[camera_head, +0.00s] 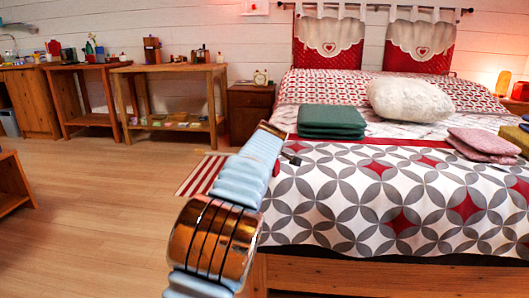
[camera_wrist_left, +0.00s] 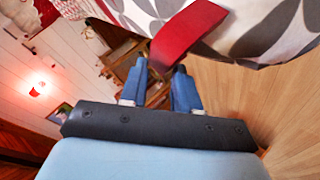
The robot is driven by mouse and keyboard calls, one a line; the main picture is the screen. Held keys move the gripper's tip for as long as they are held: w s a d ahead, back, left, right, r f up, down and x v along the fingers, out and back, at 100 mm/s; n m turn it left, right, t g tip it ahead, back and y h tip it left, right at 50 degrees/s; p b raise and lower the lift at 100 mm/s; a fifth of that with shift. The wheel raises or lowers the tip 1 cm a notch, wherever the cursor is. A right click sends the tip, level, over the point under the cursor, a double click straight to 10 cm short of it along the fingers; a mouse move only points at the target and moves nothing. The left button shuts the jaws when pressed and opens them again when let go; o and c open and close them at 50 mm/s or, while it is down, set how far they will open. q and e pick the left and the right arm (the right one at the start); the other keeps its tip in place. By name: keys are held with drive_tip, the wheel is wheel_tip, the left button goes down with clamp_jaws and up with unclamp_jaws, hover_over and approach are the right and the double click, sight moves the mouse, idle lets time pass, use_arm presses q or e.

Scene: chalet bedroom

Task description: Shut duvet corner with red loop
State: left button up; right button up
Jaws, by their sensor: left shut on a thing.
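The duvet (camera_head: 345,205) has a white, grey and red circle pattern and is spread over the bed. Part of it shows at the top of the left wrist view (camera_wrist_left: 265,20). The red loop (camera_wrist_left: 188,32) is a wide flat band beside the duvet fabric in that view. Its lower end runs down to my left gripper's fingertips (camera_wrist_left: 160,69), which are shut on it. In the head view my left gripper (camera_head: 292,158) is at the left edge of the bed, small and partly hidden by my arm. I cannot make out the loop clearly there. My right gripper is not in view.
A folded green blanket (camera_head: 332,118), a fluffy white cushion (camera_head: 409,99) and folded pink cloth (camera_head: 486,142) lie on the bed. A nightstand (camera_head: 249,104) stands at the bed's far left. The wooden floor (camera_head: 90,215) on the left is mostly clear, with a striped rug (camera_head: 203,176) near the bed.

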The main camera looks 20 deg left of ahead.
use_arm(q)
drive_tip(key=o, duration=0.3)
drive_tip(key=shift+f, duration=0.3)
drive_tip(key=shift+r, duration=0.15)
drive_tip(key=shift+s+d+r, duration=0.15)
drive_tip(key=v, duration=1.3)
drive_tip(key=shift+b, duration=0.35)
drive_tip(key=shift+s, duration=0.2)
